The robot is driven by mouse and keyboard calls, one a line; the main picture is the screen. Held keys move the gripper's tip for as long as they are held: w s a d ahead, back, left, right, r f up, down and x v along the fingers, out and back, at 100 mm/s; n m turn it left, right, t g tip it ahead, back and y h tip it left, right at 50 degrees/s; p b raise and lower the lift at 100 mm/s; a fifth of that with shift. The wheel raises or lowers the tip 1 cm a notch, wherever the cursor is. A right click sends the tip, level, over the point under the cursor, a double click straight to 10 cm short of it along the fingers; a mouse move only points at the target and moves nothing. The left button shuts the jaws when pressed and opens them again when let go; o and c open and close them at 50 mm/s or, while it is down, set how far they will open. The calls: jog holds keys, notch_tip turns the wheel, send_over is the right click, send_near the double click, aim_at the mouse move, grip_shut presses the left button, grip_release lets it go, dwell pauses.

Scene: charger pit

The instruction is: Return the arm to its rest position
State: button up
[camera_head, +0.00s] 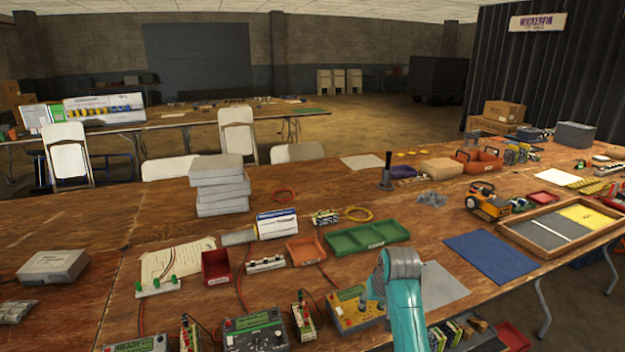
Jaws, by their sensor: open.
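My teal arm rises from the bottom edge, right of the middle, in the head camera view. My gripper does not show in this view. No held object shows. The arm covers part of a yellow control box (350,308) and the left edge of a grey mat (440,286).
Near the arm lie a green tray (367,238), a blue mat (490,256) and a black meter box (255,333). Stacked grey boxes (219,186) stand at left centre. A wood-framed tray (548,238) lies right. The bench's left part has bare room.

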jog(key=s+f+t, duration=0.3)
jog(key=s+f, duration=1.6)
jog(key=f, duration=0.1)
jog(key=s+f+t, duration=0.2)
jog(key=s, duration=0.9)
jog(key=s+r+t, duration=0.1)
jog(key=s+r, duration=0.2)
jog(key=s, duration=0.6)
jog(key=s+r+t, duration=0.2)
jog(key=s+r, duration=0.2)
jog(key=s, duration=0.5)
jog(key=s+r+t, duration=0.2)
jog(key=s+r, duration=1)
jog(key=r, duration=0.2)
jog(key=shift+s+a+r+h, duration=0.3)
jog(key=shift+s+a+h, duration=0.05)
jog(key=shift+h, duration=0.05)
jog(key=shift+w, duration=0.1)
